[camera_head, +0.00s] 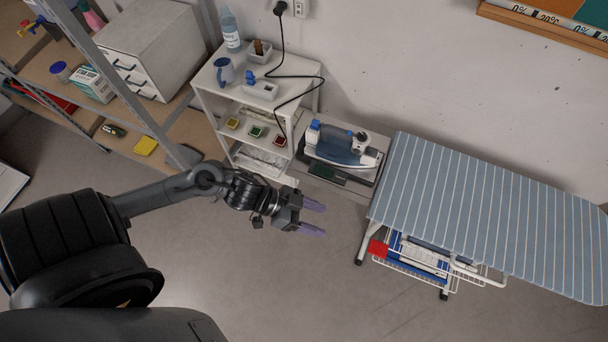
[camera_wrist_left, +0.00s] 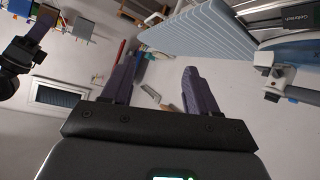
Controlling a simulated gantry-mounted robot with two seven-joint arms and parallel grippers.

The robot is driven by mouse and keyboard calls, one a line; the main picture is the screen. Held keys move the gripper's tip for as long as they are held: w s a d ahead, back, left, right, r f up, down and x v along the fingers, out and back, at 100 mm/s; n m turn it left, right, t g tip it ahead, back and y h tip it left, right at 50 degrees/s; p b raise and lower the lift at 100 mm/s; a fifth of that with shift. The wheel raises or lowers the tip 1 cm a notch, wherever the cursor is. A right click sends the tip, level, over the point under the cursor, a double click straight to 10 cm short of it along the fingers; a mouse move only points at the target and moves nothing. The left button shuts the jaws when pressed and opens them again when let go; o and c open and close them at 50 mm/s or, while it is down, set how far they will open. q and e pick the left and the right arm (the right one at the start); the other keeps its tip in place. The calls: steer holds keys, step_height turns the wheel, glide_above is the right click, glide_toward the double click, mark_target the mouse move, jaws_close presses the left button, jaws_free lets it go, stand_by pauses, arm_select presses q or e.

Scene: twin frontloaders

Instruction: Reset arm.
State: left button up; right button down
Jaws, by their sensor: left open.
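My left gripper (camera_head: 313,217) is in the middle of the head view, above bare floor, with its purple fingers spread and nothing between them. It also shows in the left wrist view (camera_wrist_left: 158,85), where its two fingers stand apart. In the head view it is right of and below the white shelf cart, and left of the ironing board (camera_head: 490,205). My right gripper does not show in the head view. A dark arm part with a purple finger (camera_wrist_left: 35,35) shows at the left edge of the left wrist view; its jaw state cannot be made out.
A steam iron (camera_head: 340,146) rests on a low stand beside the white cart (camera_head: 262,98). A dark cord runs from the wall outlet to the cart. Wooden shelving with a metal post (camera_head: 115,80) stands at the left. The floor (camera_head: 270,290) below my left gripper is clear.

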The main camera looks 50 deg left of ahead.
arm_select(q)
steer(key=shift+r, duration=0.15)
stand_by(0.4)
step_height(320, 180, up, 5)
steer(key=w+d+n+t+y+p, duration=0.3)
steer(key=n, duration=0.3)
steer(key=s+a+f+g+y, duration=0.4)
steer(key=s+a+g+y, duration=0.2)
steer(key=s, duration=0.3)
steer(key=shift+a+g, duration=0.4)
steer(key=shift+a, duration=0.5)
steer(key=shift+w, duration=0.1)
